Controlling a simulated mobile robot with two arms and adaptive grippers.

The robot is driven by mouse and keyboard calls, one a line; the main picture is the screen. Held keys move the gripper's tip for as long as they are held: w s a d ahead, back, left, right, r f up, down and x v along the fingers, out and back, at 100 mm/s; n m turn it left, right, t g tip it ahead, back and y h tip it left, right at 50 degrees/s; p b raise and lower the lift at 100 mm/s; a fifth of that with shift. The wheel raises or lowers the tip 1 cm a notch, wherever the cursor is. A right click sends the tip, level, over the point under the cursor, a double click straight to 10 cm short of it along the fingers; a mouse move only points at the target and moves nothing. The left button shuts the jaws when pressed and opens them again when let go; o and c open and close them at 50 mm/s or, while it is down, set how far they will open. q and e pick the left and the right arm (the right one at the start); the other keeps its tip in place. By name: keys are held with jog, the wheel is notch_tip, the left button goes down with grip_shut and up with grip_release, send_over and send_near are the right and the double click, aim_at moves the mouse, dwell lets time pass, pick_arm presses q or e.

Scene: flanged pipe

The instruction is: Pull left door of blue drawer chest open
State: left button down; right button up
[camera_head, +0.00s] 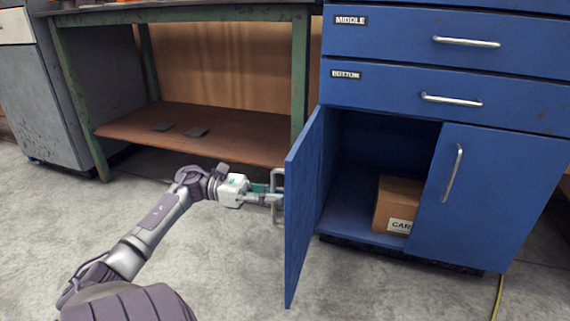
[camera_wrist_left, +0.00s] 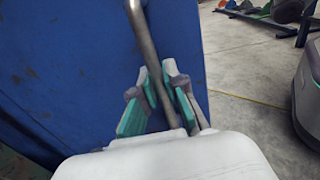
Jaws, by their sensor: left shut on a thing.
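The blue drawer chest (camera_head: 400,95) stands at the right in the head view. Its left door (camera_head: 304,215) is swung well open toward me, edge nearly facing the camera. My left gripper (camera_head: 272,197) is at the door's outer face, shut on the door's metal handle (camera_head: 277,178). In the left wrist view, the handle (camera_wrist_left: 143,40) runs down between the fingers of my left gripper (camera_wrist_left: 160,95), in front of the blue door (camera_wrist_left: 65,70). The chest's right door (camera_head: 490,195) is closed. My right gripper is not in view.
A cardboard box (camera_head: 397,203) sits inside the open compartment. A green-legged workbench (camera_head: 190,130) with a brown lower shelf stands left of the chest. A grey cabinet (camera_head: 85,90) is at the far left. The concrete floor (camera_head: 230,270) before the door is clear.

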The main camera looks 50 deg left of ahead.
pick_arm(q)
jog(key=shift+s+a, duration=0.1)
jog(key=shift+a, duration=0.2)
jog(key=c, duration=1.2)
grip_release()
jog(key=v, duration=1.2)
